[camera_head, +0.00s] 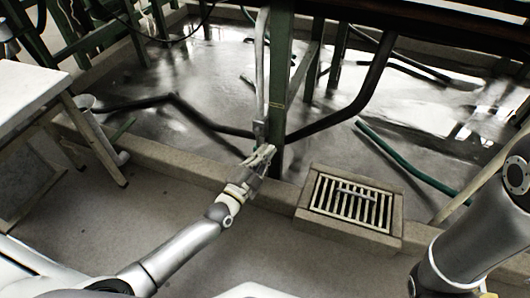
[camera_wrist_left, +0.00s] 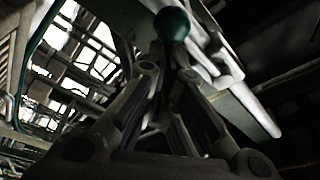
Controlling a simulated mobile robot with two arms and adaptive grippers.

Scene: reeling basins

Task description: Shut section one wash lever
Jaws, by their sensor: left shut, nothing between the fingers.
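My left gripper (camera_head: 265,153) reaches up to the foot of a green post, over the basin's front kerb. In the left wrist view its fingers (camera_wrist_left: 172,52) come together at the tips, with nothing between them. A dark green ball knob (camera_wrist_left: 172,24), which looks like the wash lever's end, appears just beyond the fingertips; I cannot tell whether they touch it. The lever's arm and its angle are not clear, and I cannot pick out the knob in the head view. My right arm shows at the right edge; its gripper is out of view.
A pale vertical pipe (camera_head: 261,70) runs beside the green post (camera_head: 279,75). A slatted drain grate (camera_head: 351,203) sits in a raised kerb to the right. A green hose (camera_head: 405,164) lies in the wet basin. A white-topped table (camera_head: 35,88) stands left. The front floor is partly clear.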

